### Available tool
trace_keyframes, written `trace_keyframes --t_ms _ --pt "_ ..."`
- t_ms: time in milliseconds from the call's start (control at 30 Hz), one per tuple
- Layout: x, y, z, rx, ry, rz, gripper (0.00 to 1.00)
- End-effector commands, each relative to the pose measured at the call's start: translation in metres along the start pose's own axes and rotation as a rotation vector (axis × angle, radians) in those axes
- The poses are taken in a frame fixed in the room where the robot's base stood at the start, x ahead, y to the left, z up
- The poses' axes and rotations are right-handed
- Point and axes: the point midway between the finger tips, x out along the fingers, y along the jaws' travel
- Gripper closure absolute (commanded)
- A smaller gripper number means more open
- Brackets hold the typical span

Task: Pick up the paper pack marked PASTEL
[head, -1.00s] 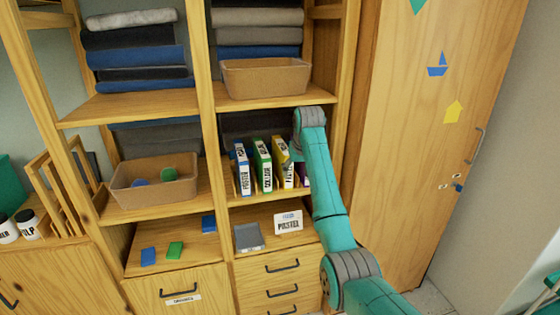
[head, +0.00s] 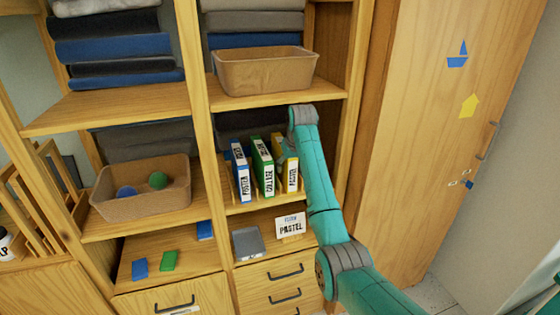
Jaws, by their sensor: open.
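Upright paper packs stand in a wooden rack on the middle shelf. The yellow pack (head: 292,174) has a white spine label that seems to read PASTEL, though the print is small. To its left stand a green pack (head: 263,168) marked COLLAGE and a blue pack (head: 240,172) marked POSTER. My gripper (head: 283,157) is open at the upper part of the yellow pack, partly hidden by my teal arm. I cannot tell whether its fingers touch the pack or sit around it. A white card (head: 291,226) reading PASTEL stands on the ledge below.
A grey block (head: 248,243) lies left of the card. An empty brown bin (head: 265,75) is on the shelf above. Another bin (head: 140,206) with two balls stands left, past an upright post (head: 203,130). A tall wooden door (head: 415,140) is at right.

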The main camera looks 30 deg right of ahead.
Motion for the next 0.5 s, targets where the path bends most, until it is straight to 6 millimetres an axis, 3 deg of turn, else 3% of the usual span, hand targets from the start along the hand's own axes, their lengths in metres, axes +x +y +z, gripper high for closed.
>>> trace_keyframes --t_ms 300,500 --pt "0.0076 0.0022 0.0044 0.001 0.001 0.001 0.33" --pt "0.0076 0.0022 0.0044 0.001 0.001 0.001 0.83"
